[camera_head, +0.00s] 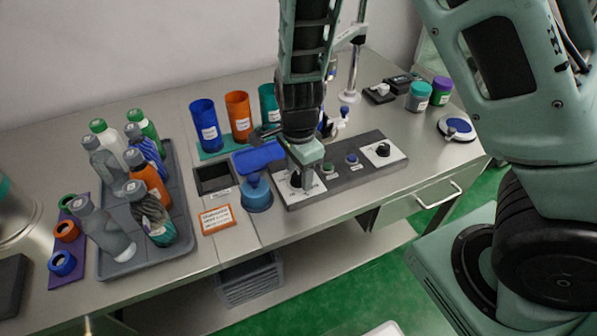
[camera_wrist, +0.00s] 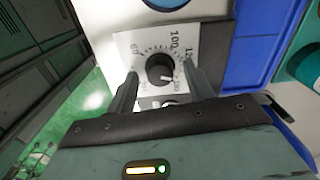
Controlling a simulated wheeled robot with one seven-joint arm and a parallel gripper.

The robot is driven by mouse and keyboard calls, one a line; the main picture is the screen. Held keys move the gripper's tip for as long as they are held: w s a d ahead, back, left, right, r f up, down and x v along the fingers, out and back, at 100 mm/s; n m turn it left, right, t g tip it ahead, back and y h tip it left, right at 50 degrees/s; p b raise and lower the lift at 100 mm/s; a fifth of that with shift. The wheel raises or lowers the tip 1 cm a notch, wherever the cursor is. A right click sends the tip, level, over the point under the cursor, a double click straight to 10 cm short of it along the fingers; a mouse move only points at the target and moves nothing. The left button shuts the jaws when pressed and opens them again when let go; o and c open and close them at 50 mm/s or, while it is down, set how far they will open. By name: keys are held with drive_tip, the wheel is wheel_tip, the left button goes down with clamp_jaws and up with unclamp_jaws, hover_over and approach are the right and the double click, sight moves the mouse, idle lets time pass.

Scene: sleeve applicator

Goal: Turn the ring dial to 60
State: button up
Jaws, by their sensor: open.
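A dial (camera_head: 312,190) with a black knob on a white plate sits at the left end of the grey control panel; my gripper hides much of it. In the wrist view the black knob (camera_wrist: 160,68) is ringed by printed numbers, with 100 and what looks like 60 partly legible. A white mark on the knob points toward the bottom of that view. My gripper (camera_wrist: 161,75) is open, with one finger on each side of the knob. It points down over the dial in the head view (camera_head: 301,170). Whether the fingers touch the knob, I cannot tell.
A second dial (camera_head: 382,151) is at the panel's right end, with small green and blue buttons (camera_head: 351,159) between. Farther left is a grey tray (camera_head: 117,266) of bottles. Coloured cups (camera_head: 238,115) stand behind.

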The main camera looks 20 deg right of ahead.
drive_tip(key=shift+f, duration=0.1)
drive_tip(key=c, duration=1)
drive_tip(key=shift+n, duration=0.3)
